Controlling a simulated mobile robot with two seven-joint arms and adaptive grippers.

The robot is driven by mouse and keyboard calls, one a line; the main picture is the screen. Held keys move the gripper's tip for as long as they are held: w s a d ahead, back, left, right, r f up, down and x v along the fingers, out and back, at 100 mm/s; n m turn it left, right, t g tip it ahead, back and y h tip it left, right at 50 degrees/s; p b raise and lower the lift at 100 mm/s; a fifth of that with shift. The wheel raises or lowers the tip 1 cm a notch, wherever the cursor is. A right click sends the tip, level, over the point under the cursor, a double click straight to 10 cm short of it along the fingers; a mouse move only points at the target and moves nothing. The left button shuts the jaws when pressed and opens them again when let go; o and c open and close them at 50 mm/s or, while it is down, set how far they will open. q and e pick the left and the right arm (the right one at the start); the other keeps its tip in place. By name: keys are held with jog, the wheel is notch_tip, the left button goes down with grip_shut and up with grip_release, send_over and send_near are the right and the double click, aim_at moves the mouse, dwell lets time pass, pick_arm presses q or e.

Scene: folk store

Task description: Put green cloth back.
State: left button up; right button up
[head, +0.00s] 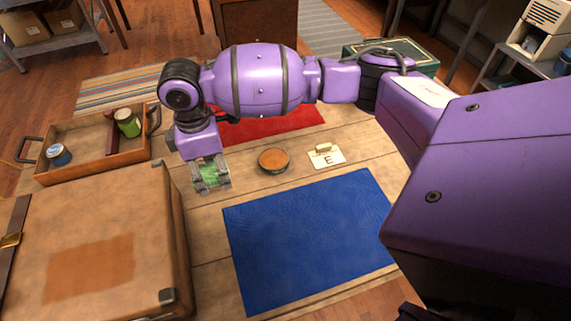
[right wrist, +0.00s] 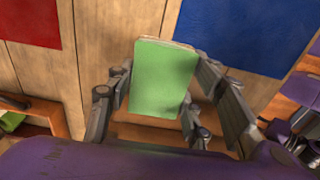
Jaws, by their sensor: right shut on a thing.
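The green cloth (head: 209,175) shows between the fingers of my right gripper (head: 211,184) in the head view. It is held above the wooden table, between the brown case and the round tin. In the right wrist view the green cloth (right wrist: 162,80) is a flat, upright-looking rectangle with a paler edge at the top. The right gripper's fingers (right wrist: 150,100) are shut on it from both sides. Its lower end is partly hidden in the head view. My left gripper is not in view.
A blue mat (head: 310,235) and a red mat (head: 265,125) lie on the table. A round tin (head: 273,160) and a card marked E (head: 326,157) lie between them. A brown case (head: 90,250) stands at left, a tray (head: 88,165) with a green can and blue tin behind.

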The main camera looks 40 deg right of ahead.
jog(key=w+d+f, duration=0.1)
jog(key=f, duration=0.1)
jog(key=w+d+f, duration=0.4)
jog(key=f, duration=0.1)
jog(key=shift+w+d+b, duration=0.15)
jog(key=shift+w+b, duration=0.1)
jog(key=shift+b, duration=0.15)
jog(key=shift+w+d+f, duration=0.1)
jog(key=shift+f, duration=0.8)
jog(key=shift+w+d+f, duration=0.1)
jog(key=shift+f, duration=0.75)
jog(key=shift+f, duration=0.2)
jog(key=o, duration=1.2)
jog(key=shift+r, duration=0.15)
notch_tip(320, 180, up, 12)
jog(key=shift+r, duration=0.1)
